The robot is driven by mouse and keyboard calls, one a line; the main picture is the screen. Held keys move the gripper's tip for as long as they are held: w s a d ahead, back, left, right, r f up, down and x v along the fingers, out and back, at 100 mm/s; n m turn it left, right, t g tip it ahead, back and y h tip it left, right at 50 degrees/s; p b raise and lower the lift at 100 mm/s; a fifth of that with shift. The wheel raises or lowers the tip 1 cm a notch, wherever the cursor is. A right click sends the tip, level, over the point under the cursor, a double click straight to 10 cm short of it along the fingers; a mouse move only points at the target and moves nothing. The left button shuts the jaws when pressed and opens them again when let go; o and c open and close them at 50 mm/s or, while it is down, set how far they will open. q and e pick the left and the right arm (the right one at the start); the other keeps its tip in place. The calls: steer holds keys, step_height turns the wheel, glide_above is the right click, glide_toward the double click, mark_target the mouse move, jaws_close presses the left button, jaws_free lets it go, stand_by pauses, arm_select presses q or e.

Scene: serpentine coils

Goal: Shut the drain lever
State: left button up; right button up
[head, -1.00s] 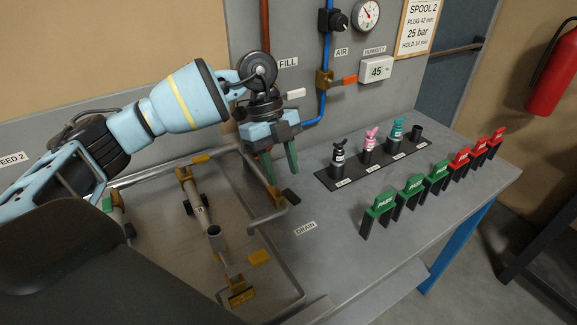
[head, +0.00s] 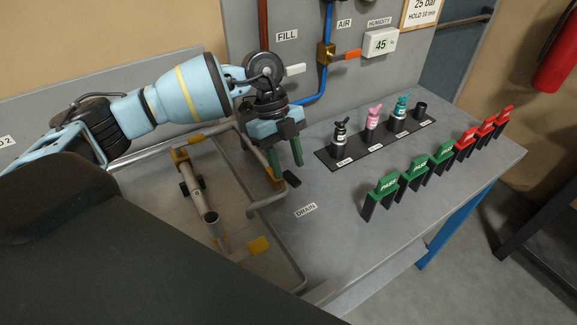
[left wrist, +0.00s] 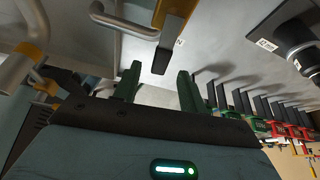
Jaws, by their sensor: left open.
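The drain valve (head: 275,184) is a brass-coloured body on the bent tube at the tray's right edge, left of and above the DRAIN label (head: 305,209). Its short lever has a black grip (head: 292,179). In the left wrist view the lever (left wrist: 166,54) points towards the space between the fingertips. My left gripper (head: 286,166) is open, with green fingers pointing down just above and behind the lever. Its fingers also show in the left wrist view (left wrist: 157,72), one on each side of the black grip. I cannot tell whether they touch it. My right gripper is not in view.
Left of the valve lies a metal tray with pipework (head: 205,207). To the right are a black rack of small bottles (head: 375,144) and a row of green and red tags (head: 415,172). A blue pipe with an orange-handled valve (head: 326,53) runs up the back panel.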

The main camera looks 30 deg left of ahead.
arm_select(q)
steer(key=shift+x, duration=1)
jaws_close()
